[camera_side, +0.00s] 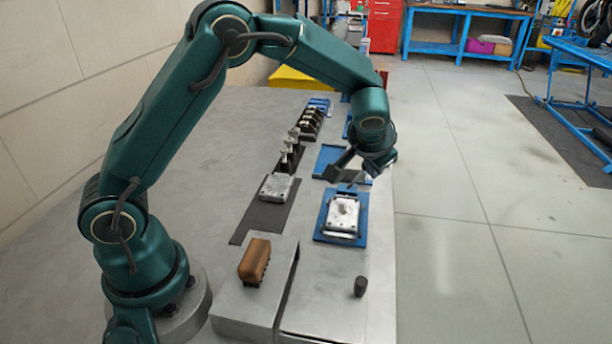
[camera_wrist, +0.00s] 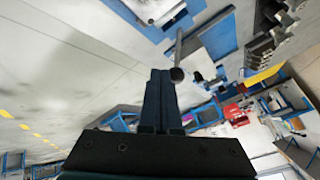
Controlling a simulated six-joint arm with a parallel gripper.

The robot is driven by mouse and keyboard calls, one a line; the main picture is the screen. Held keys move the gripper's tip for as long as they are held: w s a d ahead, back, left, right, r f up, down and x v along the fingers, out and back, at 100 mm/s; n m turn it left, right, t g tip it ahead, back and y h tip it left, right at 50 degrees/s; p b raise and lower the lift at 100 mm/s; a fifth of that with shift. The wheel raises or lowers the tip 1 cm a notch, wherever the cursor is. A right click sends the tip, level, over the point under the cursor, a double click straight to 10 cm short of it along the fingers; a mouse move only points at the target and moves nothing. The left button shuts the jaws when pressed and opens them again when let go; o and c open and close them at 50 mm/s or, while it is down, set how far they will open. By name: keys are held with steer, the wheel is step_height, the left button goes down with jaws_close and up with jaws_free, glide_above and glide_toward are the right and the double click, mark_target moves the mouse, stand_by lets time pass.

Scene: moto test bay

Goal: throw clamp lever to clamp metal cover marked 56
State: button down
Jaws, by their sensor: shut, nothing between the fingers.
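A pale metal cover (camera_side: 343,214) lies on a blue fixture plate (camera_side: 320,237) in the side view. It shows partly at the top of the wrist view (camera_wrist: 152,9). No number 56 is legible. A thin grey clamp lever (camera_wrist: 179,46) with a dark round knob (camera_wrist: 177,74) stands beside the cover in the wrist view. I cannot make it out in the side view. My gripper (camera_side: 353,183) is just behind the cover, shut and empty. In the wrist view its fingertips (camera_wrist: 160,73) are together, close left of the knob; I cannot tell whether they touch it.
Another blue fixture (camera_side: 326,160) lies behind my gripper. A grey metal block (camera_side: 277,187) on a dark mat and a row of dark clamps (camera_side: 291,152) stand left. A brown part (camera_side: 254,262) and a dark peg (camera_side: 360,287) are in front. The table's right edge is close.

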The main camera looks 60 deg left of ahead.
steer(key=shift+s+a, duration=0.1)
steer(key=s+a+t+h, duration=0.1)
steer(key=s+a, duration=0.3)
steer(key=shift+s+a+r+n, duration=0.3)
steer(key=shift+r, duration=0.2)
stand_by(0.3)
steer(key=shift+r, duration=0.75)
